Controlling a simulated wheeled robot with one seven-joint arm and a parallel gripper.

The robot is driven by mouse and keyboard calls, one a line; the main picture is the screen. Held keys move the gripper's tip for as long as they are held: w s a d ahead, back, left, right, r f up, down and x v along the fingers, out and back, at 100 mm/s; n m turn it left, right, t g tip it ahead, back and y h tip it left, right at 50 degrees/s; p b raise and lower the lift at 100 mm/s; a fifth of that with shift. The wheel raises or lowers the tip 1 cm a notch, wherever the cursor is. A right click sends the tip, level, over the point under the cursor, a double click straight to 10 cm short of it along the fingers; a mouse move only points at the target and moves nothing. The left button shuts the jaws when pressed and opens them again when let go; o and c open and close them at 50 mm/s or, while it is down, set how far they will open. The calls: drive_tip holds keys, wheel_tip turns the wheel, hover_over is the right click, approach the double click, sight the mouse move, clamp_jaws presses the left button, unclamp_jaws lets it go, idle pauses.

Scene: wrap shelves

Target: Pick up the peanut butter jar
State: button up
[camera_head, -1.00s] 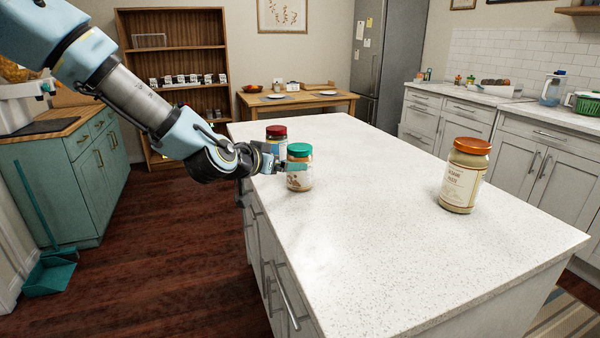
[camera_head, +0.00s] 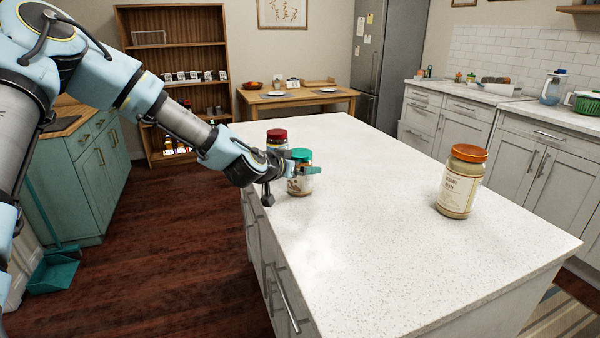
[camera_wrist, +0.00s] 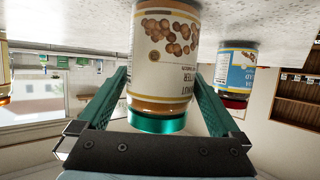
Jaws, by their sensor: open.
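The peanut butter jar (camera_head: 300,184) has a green lid and a label with nuts. It stands upright on the white counter's left edge. In the wrist view the jar (camera_wrist: 163,50) appears upside down, with its green lid nearest my palm. My gripper (camera_wrist: 160,78) is open, with one teal finger on each side of the jar. In the head view my gripper (camera_head: 298,168) reaches in from the left at lid height and partly covers the jar. I cannot tell whether the fingers touch it.
A red-lidded jar with a blue label (camera_head: 277,139) stands close behind, and also shows in the wrist view (camera_wrist: 236,68). A jar with an orange lid (camera_head: 462,182) stands far right on the white counter (camera_head: 370,250). The counter's middle and front are clear.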

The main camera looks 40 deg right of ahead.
drive_tip(key=shift+c, duration=0.2)
drive_tip(key=shift+r, duration=0.1)
clamp_jaws()
idle(0.4)
